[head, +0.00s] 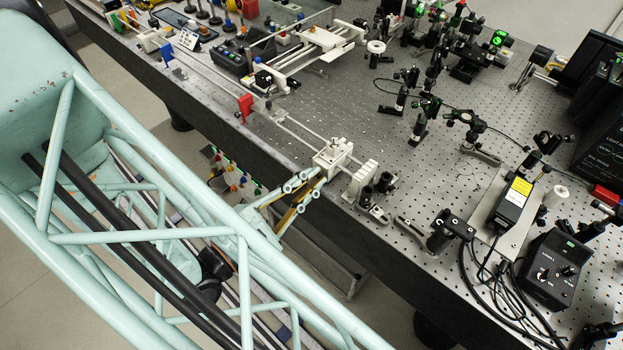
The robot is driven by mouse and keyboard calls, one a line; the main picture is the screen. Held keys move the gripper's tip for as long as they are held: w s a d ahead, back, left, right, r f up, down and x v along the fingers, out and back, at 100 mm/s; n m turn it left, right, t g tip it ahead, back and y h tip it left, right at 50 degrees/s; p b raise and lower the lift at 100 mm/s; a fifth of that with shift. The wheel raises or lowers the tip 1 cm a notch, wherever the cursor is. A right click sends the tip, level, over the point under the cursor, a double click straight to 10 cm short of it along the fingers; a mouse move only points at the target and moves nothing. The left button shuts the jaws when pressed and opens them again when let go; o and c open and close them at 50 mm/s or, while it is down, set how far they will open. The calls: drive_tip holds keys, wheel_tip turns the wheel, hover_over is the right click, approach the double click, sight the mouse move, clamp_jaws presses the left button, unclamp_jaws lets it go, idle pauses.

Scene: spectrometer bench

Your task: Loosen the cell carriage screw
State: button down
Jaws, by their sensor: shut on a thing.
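The cell carriage (334,154) is a small off-white block on a pale rail near the front edge of the bench, at the middle of the head view. My gripper (318,180) reaches in from the lower left, its pale green fingers at the carriage's front side. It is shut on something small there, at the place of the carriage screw. The screw itself is hidden between the fingertips, so its turn cannot be seen.
A white ribbed block (362,178) and dark posts (384,182) stand just right of the carriage. A red piece (245,106) sits on the bench edge farther left. Optics mounts crowd the right; the perforated top (335,100) behind the carriage is mostly clear.

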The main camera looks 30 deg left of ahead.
drive_tip(key=shift+n, duration=0.4)
drive_tip(key=n+p, duration=0.3)
drive_tip(key=n, duration=0.1)
drive_tip(key=shift+r+n, duration=0.1)
drive_tip(key=shift+n, duration=0.3)
drive_tip(key=n+p, duration=0.4)
drive_tip(key=n, duration=0.1)
drive_tip(key=shift+n, duration=0.3)
drive_tip(key=n+p, duration=0.3)
drive_tip(key=n, duration=0.2)
drive_tip(key=shift+n, duration=0.3)
drive_tip(key=shift+n+p, duration=1.3)
drive_tip(key=shift+n, duration=1.2)
drive_tip(key=c, duration=2.7)
unclamp_jaws()
